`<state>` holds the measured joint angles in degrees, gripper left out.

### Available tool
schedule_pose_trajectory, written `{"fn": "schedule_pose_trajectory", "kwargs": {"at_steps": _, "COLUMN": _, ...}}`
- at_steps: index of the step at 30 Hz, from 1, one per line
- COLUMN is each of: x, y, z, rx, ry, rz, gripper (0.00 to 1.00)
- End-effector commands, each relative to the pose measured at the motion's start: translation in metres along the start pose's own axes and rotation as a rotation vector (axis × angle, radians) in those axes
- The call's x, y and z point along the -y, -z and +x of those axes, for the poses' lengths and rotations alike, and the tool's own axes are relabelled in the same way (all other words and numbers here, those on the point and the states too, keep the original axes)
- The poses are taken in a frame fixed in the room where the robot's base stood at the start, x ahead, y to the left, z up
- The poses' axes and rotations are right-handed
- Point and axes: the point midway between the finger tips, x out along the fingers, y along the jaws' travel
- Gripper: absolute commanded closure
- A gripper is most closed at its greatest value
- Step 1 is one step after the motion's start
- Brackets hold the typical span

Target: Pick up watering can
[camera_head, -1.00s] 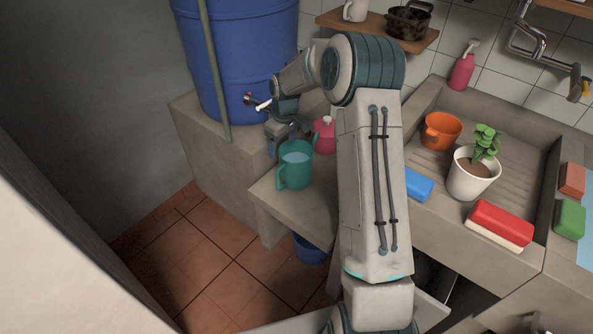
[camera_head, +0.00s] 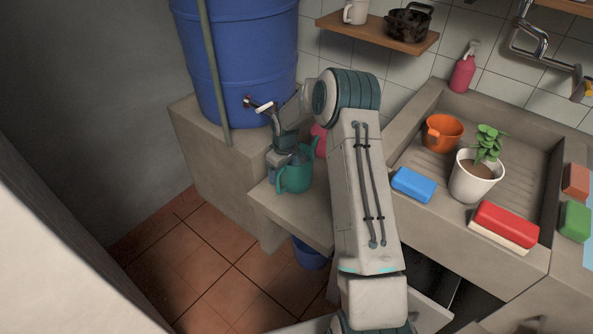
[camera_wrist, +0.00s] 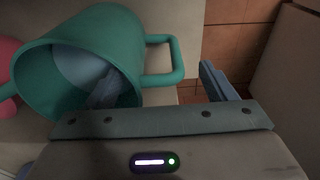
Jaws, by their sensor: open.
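The teal watering can (camera_head: 297,180) stands upright on the low concrete ledge, below the tap of the blue barrel. In the wrist view the can (camera_wrist: 45,60) fills the left side, with its loop handle (camera_wrist: 178,62) pointing right. My gripper (camera_head: 284,160) is open at the can's top, partly hidden behind my arm's wrist. In the wrist view my gripper (camera_wrist: 160,82) has one finger inside the can's mouth and the other outside, beyond the handle. The can's wall and handle lie between the fingers. Contact cannot be told.
The blue barrel (camera_head: 240,60) with its tap (camera_head: 260,105) stands just behind. A pink object (camera_head: 319,140) is beside the can, mostly hidden by my arm. The sink at right holds an orange pot (camera_head: 443,133) and a potted plant (camera_head: 475,178). A blue sponge (camera_head: 413,184) lies on its edge.

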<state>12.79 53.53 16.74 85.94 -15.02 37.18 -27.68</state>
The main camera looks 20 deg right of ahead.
Motion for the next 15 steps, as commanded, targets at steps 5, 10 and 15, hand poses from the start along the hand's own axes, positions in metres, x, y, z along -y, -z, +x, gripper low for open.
{"fn": "schedule_pose_trajectory", "kwargs": {"at_steps": 5, "x": -0.001, "y": -0.001, "z": 0.028, "rx": 0.001, "ry": 0.001, "rz": 0.000, "gripper": 0.23}}
{"fn": "schedule_pose_trajectory", "kwargs": {"at_steps": 10, "x": -0.001, "y": -0.001, "z": 0.030, "rx": 0.000, "ry": -0.001, "rz": 0.000, "gripper": 0.23}}
{"fn": "schedule_pose_trajectory", "kwargs": {"at_steps": 15, "x": -0.001, "y": -0.001, "z": 0.030, "rx": 0.000, "ry": 0.000, "rz": 0.000, "gripper": 0.48}}
